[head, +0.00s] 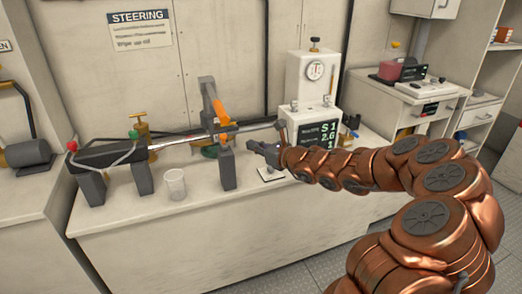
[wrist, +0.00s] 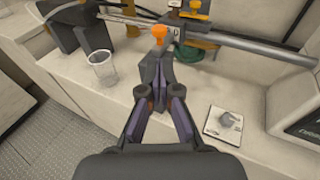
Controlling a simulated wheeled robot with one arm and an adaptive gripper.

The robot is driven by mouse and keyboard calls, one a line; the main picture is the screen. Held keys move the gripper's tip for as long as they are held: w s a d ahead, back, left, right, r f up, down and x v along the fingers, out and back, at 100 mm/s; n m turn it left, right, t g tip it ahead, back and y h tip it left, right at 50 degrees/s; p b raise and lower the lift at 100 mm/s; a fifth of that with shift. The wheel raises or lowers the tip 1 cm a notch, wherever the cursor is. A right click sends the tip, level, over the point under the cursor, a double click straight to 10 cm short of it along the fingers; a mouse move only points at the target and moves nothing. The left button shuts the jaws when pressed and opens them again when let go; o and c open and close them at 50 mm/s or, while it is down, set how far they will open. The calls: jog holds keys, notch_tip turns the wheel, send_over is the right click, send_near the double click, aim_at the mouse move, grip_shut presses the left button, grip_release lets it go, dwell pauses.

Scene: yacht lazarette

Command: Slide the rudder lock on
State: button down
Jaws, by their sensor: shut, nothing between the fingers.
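The steering ram lies along the bench, with a dark body (head: 105,153) at left and a silver rod (head: 180,142) running right; the rod also crosses the top of the wrist view (wrist: 245,46). A grey tiller arm (head: 208,92) with an orange piece (head: 219,107) rises over the rod. An orange knob (wrist: 159,32) shows just beyond my fingertips in the wrist view. I cannot tell for certain which part is the rudder lock. My gripper (head: 256,147) is shut and empty, at the front right of the tiller; its fingers meet in the wrist view (wrist: 158,70).
A small white plate with a grey knob (wrist: 226,120) lies right of my gripper. A white gauge unit with a display (head: 312,128) stands at the right. The front bench strip is mostly free.

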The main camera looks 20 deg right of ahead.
jog(key=shift+v, duration=1.4)
jog(key=s+a+r+n+g+y+p, duration=0.1)
jog(key=s+a+r+n+g+y, duration=0.15)
jog(key=a+n, duration=0.2)
jog(key=s+a+r+n+g+y, duration=0.1)
jog(key=s+a+r+n, duration=0.2)
jog(key=a, duration=0.3)
jog(key=s+a+r+n+g+y+p, duration=0.1)
jog(key=s+a+r+n, duration=0.15)
jog(key=a+n, duration=0.2)
jog(key=s+a+n+g+p, duration=0.1)
jog(key=s+a+n+g, duration=0.55)
jog(key=s+a, duration=0.4)
jog(key=s+d+f+n+g+h+p, duration=0.15)
jog(key=s+n, duration=0.25)
jog(key=s, duration=0.4)
jog(key=s+d+f+n+g+h+p, duration=0.1)
jog(key=s+d+f+n+g+h, duration=0.2)
jog(key=s, duration=0.6)
jog(key=s+d+f+n+h+p, duration=0.1)
jog(key=s+d+n+h, duration=0.4)
jog(key=s+d, duration=0.5)
jog(key=d+g+h, duration=0.1)
jog(key=d+h, duration=0.1)
jog(key=d, duration=0.1)
jog(key=shift+f+p, duration=0.3)
jog(key=shift+p, duration=0.1)
